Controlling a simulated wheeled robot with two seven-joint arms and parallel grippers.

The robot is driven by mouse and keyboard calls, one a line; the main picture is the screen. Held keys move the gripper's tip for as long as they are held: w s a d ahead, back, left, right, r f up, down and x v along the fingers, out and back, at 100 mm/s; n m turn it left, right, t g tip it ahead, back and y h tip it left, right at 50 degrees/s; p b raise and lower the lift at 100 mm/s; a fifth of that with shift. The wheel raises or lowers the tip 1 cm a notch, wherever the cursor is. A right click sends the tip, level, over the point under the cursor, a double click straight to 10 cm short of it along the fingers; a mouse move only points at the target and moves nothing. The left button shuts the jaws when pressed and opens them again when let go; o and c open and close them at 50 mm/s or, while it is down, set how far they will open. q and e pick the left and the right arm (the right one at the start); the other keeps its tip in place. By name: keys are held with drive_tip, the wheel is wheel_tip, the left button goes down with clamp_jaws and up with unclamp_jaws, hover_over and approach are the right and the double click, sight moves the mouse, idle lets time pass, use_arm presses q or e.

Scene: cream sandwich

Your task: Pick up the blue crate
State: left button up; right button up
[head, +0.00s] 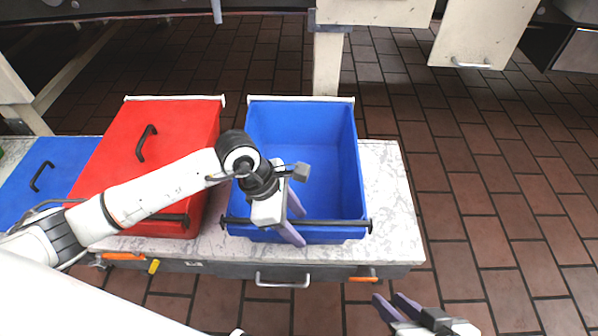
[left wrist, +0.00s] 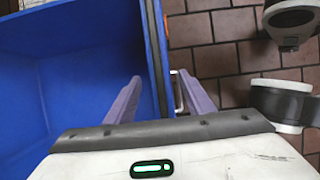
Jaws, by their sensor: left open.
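The blue crate (head: 300,150) stands open and empty on a pale table, with a black bar along its near rim. My left gripper (head: 294,219) is over that near rim, with its purple-grey fingers open. In the left wrist view, one finger is on the inner side of the crate's wall and the other on the outer side, with the blue crate (left wrist: 60,75) at left. The rim runs between the fingers; I cannot tell whether either touches it. My right gripper (head: 396,306) is low in front of the table, its two fingers apart and empty.
A red container (head: 175,125) with a black handle stands left of the crate, and a blue lid-like box (head: 40,178) lies farther left. The table (head: 395,220) is bare right of the crate. A drawer handle (head: 282,281) is on its front. Tiled floor lies around.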

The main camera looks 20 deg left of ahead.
use_arm(q)
clamp_jaws()
idle(1.3)
drive_tip(key=shift+w+r, duration=0.15)
drive_tip(key=shift+r, duration=0.05)
